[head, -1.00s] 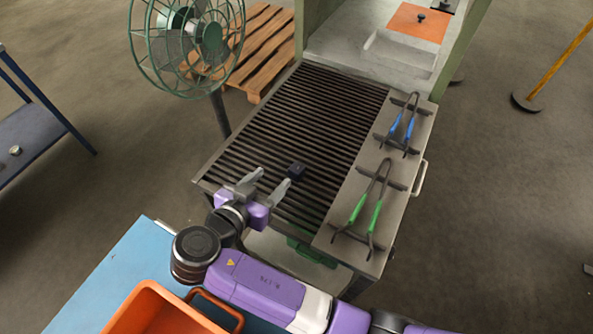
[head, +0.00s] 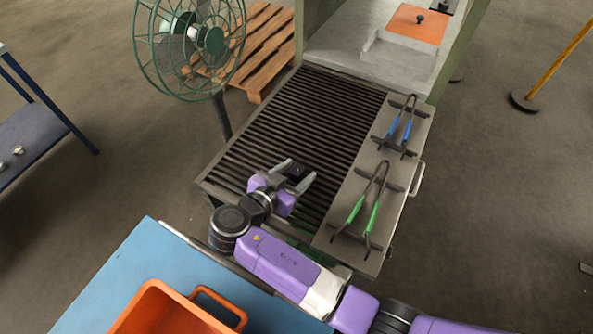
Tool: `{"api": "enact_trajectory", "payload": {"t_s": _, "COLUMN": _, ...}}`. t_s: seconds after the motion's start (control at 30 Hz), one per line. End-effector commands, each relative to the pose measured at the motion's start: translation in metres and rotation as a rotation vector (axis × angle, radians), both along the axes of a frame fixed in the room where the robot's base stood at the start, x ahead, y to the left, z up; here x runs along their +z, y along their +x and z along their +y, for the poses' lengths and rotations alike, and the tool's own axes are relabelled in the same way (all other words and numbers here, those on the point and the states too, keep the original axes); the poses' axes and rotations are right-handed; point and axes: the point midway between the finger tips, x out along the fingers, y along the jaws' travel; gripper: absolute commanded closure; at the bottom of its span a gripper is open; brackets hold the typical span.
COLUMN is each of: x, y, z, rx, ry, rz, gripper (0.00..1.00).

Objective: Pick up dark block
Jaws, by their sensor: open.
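The dark block (head: 296,174) is a small, near-black cube on the slatted grate (head: 320,110), near its front. My gripper (head: 297,172) is open, with one grey finger to the left of the block and one to the right. The block sits between the fingers, and its lower part is partly hidden. I cannot tell whether either finger touches it.
Blue-handled tongs (head: 403,127) and green-handled tongs (head: 375,205) rest on the side plate (head: 400,180) right of the grate. A green fan (head: 188,45) stands at the back left. An orange bin (head: 165,310) sits on the blue table (head: 130,265) in front.

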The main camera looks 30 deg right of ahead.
Motion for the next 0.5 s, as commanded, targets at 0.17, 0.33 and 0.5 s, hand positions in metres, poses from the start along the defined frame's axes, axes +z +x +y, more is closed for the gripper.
{"api": "enact_trajectory", "payload": {"t_s": 0.17, "x": -0.0003, "y": -0.0001, "z": 0.0002, "rx": 0.0, "ry": 0.0, "rz": 0.0, "gripper": 0.51}}
{"api": "enact_trajectory", "payload": {"t_s": 0.33, "x": -0.0002, "y": -0.0001, "z": 0.0004, "rx": 0.0, "ry": 0.0, "rz": 0.0, "gripper": 0.85}}
{"api": "enact_trajectory", "payload": {"t_s": 0.5, "x": -0.0001, "y": -0.0001, "z": 0.0005, "rx": 0.001, "ry": 0.0, "rz": 0.0, "gripper": 1.0}}
